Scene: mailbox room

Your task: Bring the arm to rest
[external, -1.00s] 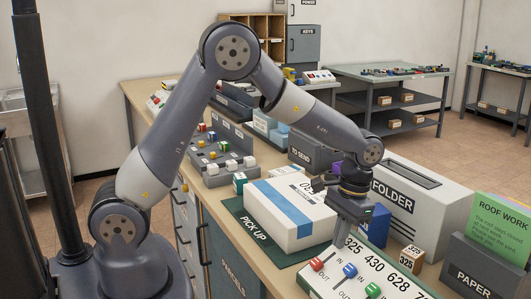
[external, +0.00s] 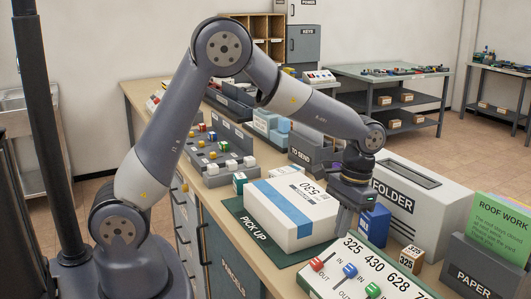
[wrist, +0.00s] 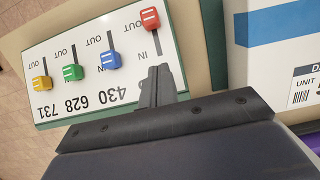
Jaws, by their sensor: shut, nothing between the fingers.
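My gripper (external: 350,196) is shut and empty. In the external view it hangs from the bent arm above the counter, just right of the white box with a blue band (external: 292,208) and in front of the grey folder machine (external: 415,200). In the wrist view its closed fingers (wrist: 156,84) overlap the near edge of the slider board (wrist: 75,82). The board's red slider (wrist: 150,19) is at the opposite end of its slot from the blue (wrist: 110,60), green (wrist: 73,71) and yellow (wrist: 42,82) sliders.
The white box sits on the green pick-up mat (external: 238,211). A blue object (external: 373,226) stands close beside the gripper, and a small number block (external: 411,257) lies to its right. A paper holder (external: 478,265) with a green card stands at the right. Open air lies above the counter.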

